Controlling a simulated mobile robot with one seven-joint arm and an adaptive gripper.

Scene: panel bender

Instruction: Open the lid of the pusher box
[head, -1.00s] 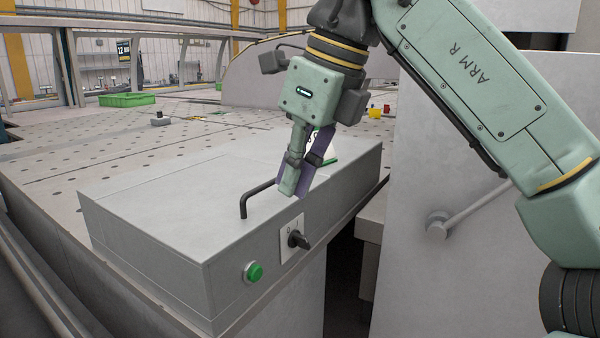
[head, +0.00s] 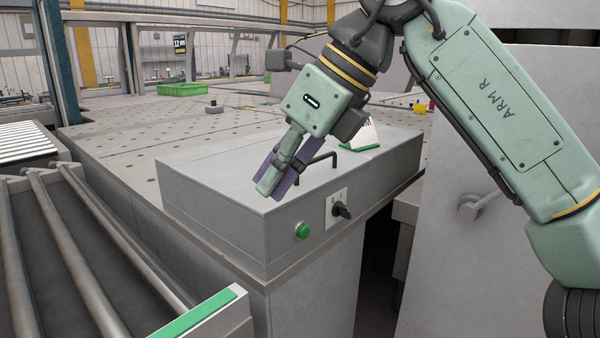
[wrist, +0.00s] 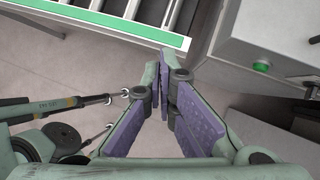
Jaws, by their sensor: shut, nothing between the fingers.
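The pusher box is a long grey box (head: 215,222) with a flat lid (head: 225,170), which lies closed in the head view. A black bar handle (head: 322,159) stands on the lid, partly hidden behind my fingers. My gripper (head: 272,192) is shut and empty, pointing down and left in front of the lid's near part, left of the handle. In the wrist view my gripper (wrist: 164,75) has its purple pads together over the floor. A corner of the box (wrist: 265,35) shows at upper right there, apart from the fingers.
A green button (head: 302,230) and a black rotary switch (head: 341,210) sit on the box's front. A roller conveyor (head: 60,240) with a green-striped end lies at left. A perforated table (head: 110,150) spreads behind. A grey panel (head: 470,270) stands at right.

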